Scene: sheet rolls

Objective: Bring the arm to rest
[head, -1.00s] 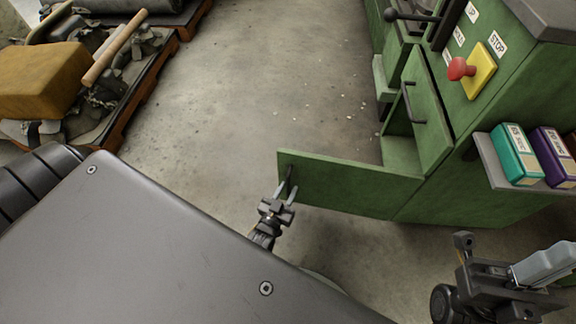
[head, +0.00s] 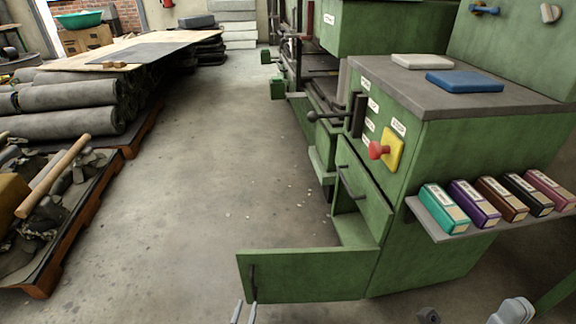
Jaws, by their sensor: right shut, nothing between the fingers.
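My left gripper (head: 245,313) shows only as two thin pale fingertips at the bottom edge. They stand apart, just below the dark handle (head: 253,281) of the open green door (head: 310,276); I cannot tell whether they touch it. The rest of that gripper is cut off. My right gripper (head: 513,312) shows at the bottom right as a pale grey part, with a dark knob-like piece to its left. It is shut and empty, in front of the green machine cabinet, below the shelf. Most of it is out of frame.
The green cabinet (head: 447,180) carries a red button (head: 377,150) on a yellow plate and a shelf (head: 440,232) of coloured boxes. Pallets with dark rolls (head: 70,95) and scrap (head: 75,195) stand left.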

